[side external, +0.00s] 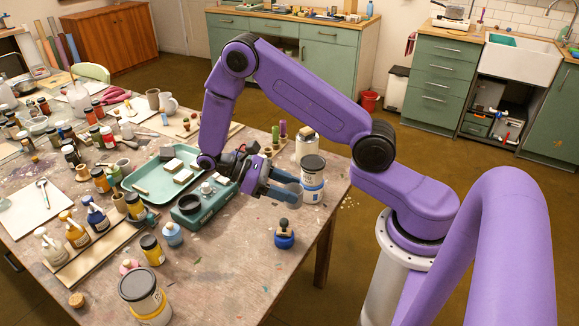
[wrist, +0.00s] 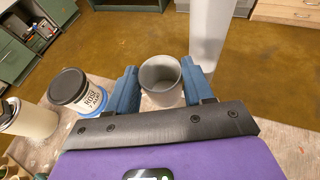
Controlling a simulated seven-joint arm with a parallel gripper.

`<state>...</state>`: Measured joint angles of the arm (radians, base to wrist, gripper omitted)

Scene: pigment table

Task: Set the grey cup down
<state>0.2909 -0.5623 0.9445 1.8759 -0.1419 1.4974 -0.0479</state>
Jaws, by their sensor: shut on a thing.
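In the wrist view the grey cup (wrist: 160,80) is upright between the two blue fingers of my gripper (wrist: 158,90), with its open mouth toward the camera. The fingers are shut on its sides, and it looks empty inside. The cup is mostly hidden by the fingers there. It looks held above the table, but the height of its base is hard to tell.
A blue knobbed object (side external: 285,238) stands in front. A green scale-like device (side external: 200,206) lies left. The front right tabletop has free room.

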